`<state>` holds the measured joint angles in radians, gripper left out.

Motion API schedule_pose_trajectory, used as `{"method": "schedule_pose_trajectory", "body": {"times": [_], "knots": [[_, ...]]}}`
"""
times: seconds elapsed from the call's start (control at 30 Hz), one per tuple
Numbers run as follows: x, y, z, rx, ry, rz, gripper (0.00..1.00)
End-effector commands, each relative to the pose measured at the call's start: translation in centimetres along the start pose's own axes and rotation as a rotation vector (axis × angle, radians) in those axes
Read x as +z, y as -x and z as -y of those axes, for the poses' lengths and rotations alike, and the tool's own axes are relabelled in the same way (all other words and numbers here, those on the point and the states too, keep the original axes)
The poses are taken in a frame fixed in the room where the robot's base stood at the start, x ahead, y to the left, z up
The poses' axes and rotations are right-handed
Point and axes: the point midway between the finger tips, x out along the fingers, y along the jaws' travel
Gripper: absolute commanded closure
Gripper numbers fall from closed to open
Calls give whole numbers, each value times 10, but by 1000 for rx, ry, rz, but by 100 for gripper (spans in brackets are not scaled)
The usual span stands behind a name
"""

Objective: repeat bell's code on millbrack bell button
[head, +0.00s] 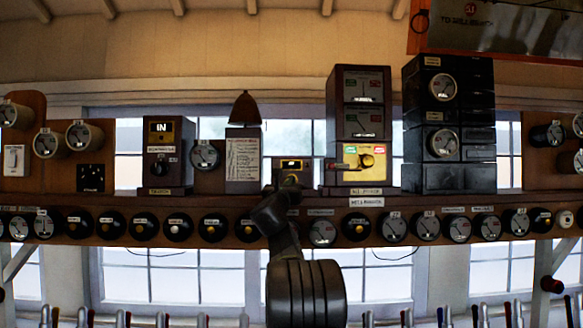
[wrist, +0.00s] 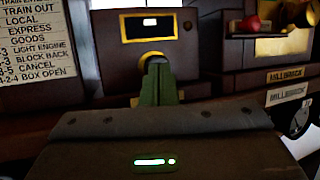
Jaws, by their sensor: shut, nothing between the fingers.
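A small brown box (head: 293,197) with a yellow-framed lit window stands mid-shelf. In the wrist view, the box (wrist: 131,50) has a yellow plate with a round fitting (wrist: 153,57) at its centre. My gripper (wrist: 158,68) is shut and empty, its green fingertips in front of that fitting and hiding part of it. I cannot tell whether they touch it. My gripper (head: 290,181) also shows small in the head view. A brown cone-shaped bell (head: 246,108) sits on the code-card box (head: 243,160) to the left. Millbrack labels (wrist: 285,75) show at the right of the wrist view.
A tall box with a yellow panel and red knob (head: 339,166) stands close on the right, and a black instrument stack (head: 447,120) beyond it. Round dials (head: 323,232) line the shelf front below. Lever tops (head: 162,320) run along the bottom.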

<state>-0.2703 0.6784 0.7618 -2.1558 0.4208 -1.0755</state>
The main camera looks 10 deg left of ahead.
Motion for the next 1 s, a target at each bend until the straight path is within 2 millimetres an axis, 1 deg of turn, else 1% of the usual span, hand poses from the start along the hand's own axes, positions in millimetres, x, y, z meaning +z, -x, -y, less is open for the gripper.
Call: {"method": "schedule_pose_trajectory", "body": {"times": [0.2,0.3,0.63,1.0], "knots": [[2,12,4,0,-1,1,100],[4,13,4,0,-1,1,100],[5,12,4,0,0,0,100],[1,-1,0,0,0,0,100]]}}
